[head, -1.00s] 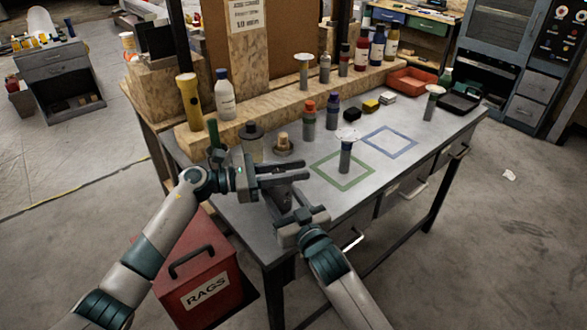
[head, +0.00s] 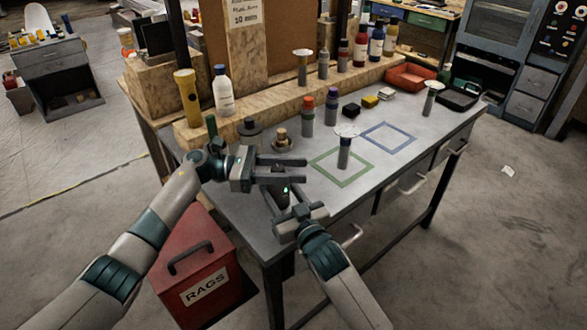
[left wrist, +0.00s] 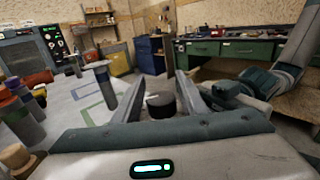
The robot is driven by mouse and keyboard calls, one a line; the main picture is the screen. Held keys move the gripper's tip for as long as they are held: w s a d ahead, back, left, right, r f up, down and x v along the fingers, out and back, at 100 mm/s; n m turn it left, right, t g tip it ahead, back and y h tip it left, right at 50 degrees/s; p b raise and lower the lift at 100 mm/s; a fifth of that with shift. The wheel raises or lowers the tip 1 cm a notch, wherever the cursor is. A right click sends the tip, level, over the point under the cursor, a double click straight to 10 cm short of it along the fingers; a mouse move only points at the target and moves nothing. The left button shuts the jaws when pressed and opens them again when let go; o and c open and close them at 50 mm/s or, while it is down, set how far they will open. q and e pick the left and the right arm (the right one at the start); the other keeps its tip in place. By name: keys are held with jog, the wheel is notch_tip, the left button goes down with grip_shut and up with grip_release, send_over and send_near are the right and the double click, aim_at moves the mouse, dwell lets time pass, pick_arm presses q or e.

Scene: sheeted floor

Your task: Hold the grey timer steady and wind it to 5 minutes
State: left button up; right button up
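A dark grey rounded object that looks like the timer (head: 279,172) is between the two fingers of my left gripper (head: 304,172), over the near edge of the bench. In the left wrist view the timer (left wrist: 161,106) is a short dark cylinder between the finger tips, with a gap on its left side and close to the right finger. My left gripper (left wrist: 160,88) looks open around it. My right gripper (head: 281,199) is just below and in front, pointing towards it. Its fingers are partly hidden and I cannot tell their opening. The timer's dial marks are not readable.
A grey bench (head: 235,225) carries a green square outline (head: 342,182) and a blue one (head: 414,137). A white-topped post (head: 344,155) stands by the green outline. Several bottles stand behind. A red rags bin (head: 195,265) is on the floor below.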

pick_arm(q)
jog(key=shift+r, duration=0.1)
jog(key=shift+a, duration=0.15)
jog(key=shift+w+a, duration=0.1)
jog(key=shift+a, duration=0.55)
jog(key=w+a, duration=0.1)
jog(key=a, duration=0.9)
jog(key=shift+a, duration=0.2)
pick_arm(e)
jog(key=o, duration=1.2)
jog(key=shift+s+d, duration=0.1)
jog(key=v, duration=1.1)
jog(key=shift+s+d, duration=0.1)
jog(key=shift+s, duration=0.3)
